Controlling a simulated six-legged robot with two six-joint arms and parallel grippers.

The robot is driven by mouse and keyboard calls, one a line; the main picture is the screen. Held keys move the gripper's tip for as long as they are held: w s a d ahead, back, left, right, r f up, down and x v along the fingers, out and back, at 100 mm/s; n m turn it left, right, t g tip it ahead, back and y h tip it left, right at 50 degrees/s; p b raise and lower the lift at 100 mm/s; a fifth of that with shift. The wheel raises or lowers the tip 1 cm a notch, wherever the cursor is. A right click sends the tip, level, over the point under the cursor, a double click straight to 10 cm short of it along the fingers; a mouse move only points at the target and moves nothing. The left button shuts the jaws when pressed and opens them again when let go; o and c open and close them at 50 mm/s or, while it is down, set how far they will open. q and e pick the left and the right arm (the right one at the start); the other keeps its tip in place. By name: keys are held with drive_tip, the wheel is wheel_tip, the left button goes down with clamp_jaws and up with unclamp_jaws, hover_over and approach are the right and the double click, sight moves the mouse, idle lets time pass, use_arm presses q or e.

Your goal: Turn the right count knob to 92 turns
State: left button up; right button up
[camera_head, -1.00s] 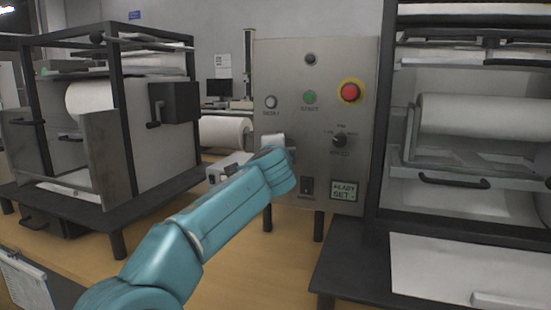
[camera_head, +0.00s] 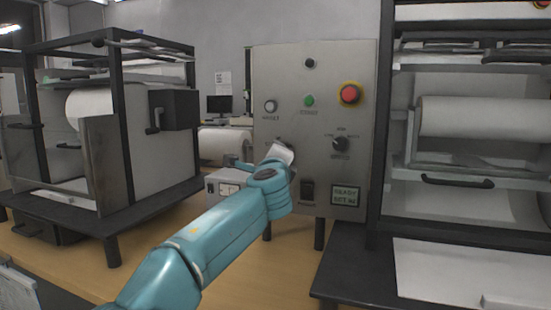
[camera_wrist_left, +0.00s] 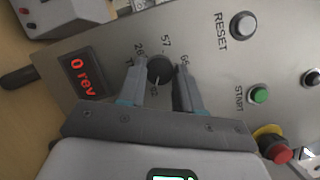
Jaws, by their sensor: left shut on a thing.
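The grey control panel (camera_head: 320,70) stands upright in the middle. My left gripper (camera_head: 282,148) is at its left side, hiding a knob in the head view. In the left wrist view a black knob (camera_wrist_left: 160,67), ringed by numbers including 28 and 57, sits between the fingers of my left gripper (camera_wrist_left: 159,82), which is shut on it. A second black knob (camera_head: 340,143) on the right of the panel is free. My right gripper is not in view.
A red display (camera_wrist_left: 82,70) shows 0 rev. A green START button (camera_head: 309,101), a RESET button (camera_head: 270,106) and a red stop button (camera_head: 349,94) are above. Framed roller machines stand left (camera_head: 118,120) and right (camera_head: 383,130). A grey box (camera_head: 222,190) is beside the arm.

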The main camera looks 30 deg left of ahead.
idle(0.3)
use_arm(q)
drive_tip(key=o, duration=1)
drive_tip(key=shift+o, duration=0.2)
